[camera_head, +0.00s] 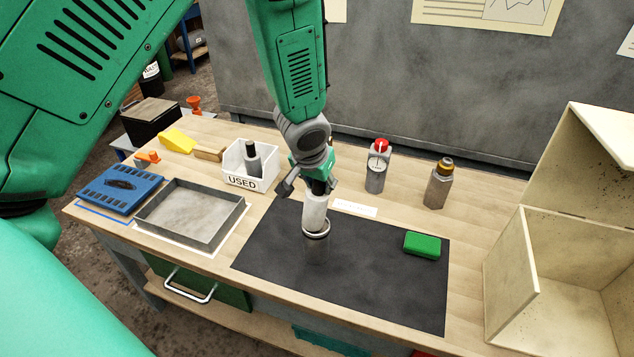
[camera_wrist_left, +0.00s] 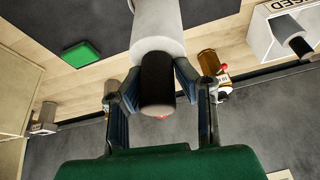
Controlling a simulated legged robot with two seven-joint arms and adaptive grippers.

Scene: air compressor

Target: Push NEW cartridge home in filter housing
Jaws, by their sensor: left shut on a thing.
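The new cartridge (camera_head: 315,212), a white cylinder with a black end, stands upright over the dark mat. My left gripper (camera_head: 317,186) is shut on the cartridge's black upper end, from above. In the left wrist view the black end (camera_wrist_left: 157,82) lies between the two fingers (camera_wrist_left: 157,90), and the white body runs off the top edge. The housing is not clearly visible there. My right gripper is not in view.
The mat's front right is clear.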

